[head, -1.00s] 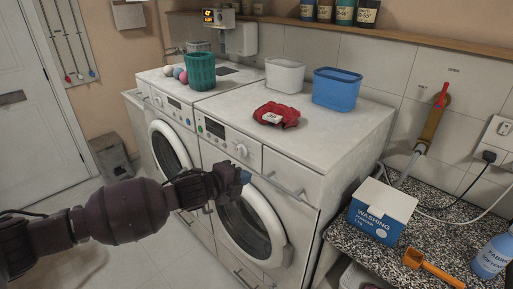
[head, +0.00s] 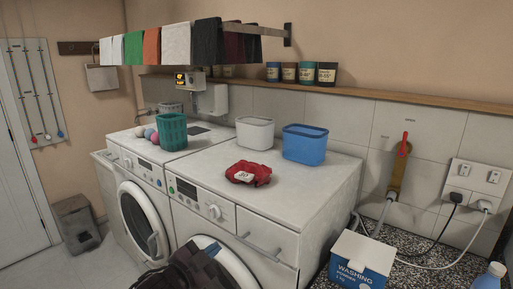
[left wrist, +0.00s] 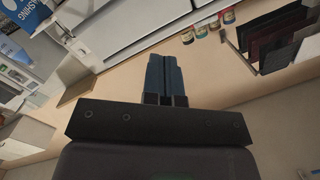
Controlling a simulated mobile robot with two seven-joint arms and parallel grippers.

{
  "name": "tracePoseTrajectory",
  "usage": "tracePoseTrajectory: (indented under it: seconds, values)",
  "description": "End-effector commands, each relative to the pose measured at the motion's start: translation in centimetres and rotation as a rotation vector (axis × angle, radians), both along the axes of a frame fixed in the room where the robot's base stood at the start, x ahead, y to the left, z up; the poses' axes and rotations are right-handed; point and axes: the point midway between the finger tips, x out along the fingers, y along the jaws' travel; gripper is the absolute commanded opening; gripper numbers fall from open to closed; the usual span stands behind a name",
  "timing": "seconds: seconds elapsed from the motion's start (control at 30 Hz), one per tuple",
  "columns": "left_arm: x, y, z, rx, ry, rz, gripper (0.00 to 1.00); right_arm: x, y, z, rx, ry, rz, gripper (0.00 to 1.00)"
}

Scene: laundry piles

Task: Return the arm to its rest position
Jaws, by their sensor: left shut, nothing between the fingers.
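My left gripper (head: 211,249) is low in the head view, in front of the right washing machine's round door (head: 228,264). Only its dark wrist and blue fingertips show there; the rest of the arm is below the picture. In the left wrist view, its two blue fingers (left wrist: 165,75) lie side by side, shut with nothing between them. Whether it touches the door cannot be told. My right gripper is in neither view.
On the machines (head: 300,205) stand a green basket (head: 172,131), white and blue tubs (head: 305,143) and a red cloth (head: 248,173). A washing powder box (head: 360,262) is at lower right. A rail with hanging cloths (head: 176,45) runs above.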

Motion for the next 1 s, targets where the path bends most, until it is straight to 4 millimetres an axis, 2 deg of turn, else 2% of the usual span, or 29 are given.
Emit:
tracePoseTrajectory:
  seconds: [0.03,0.37,0.57,0.7,0.9,1.0]
  values:
    - [-0.9,0.8,-1.4,-0.053,0.037,0.033,0.00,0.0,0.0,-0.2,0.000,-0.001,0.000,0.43]
    - [-7.0,7.5,-9.5,-0.294,0.232,0.283,0.00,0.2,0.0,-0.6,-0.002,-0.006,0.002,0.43]
    - [-12.5,11.9,-15.3,-0.367,0.343,0.454,0.00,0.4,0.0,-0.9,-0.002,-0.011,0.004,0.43]
    - [-17.3,14.7,-19.4,-0.398,0.430,0.572,0.00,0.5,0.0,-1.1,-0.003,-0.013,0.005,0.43]
    - [-23.9,16.7,-24.1,-0.415,0.544,0.691,0.00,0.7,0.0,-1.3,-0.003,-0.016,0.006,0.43]
    - [-26.0,16.8,-25.4,-0.415,0.582,0.715,0.00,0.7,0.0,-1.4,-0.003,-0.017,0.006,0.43]
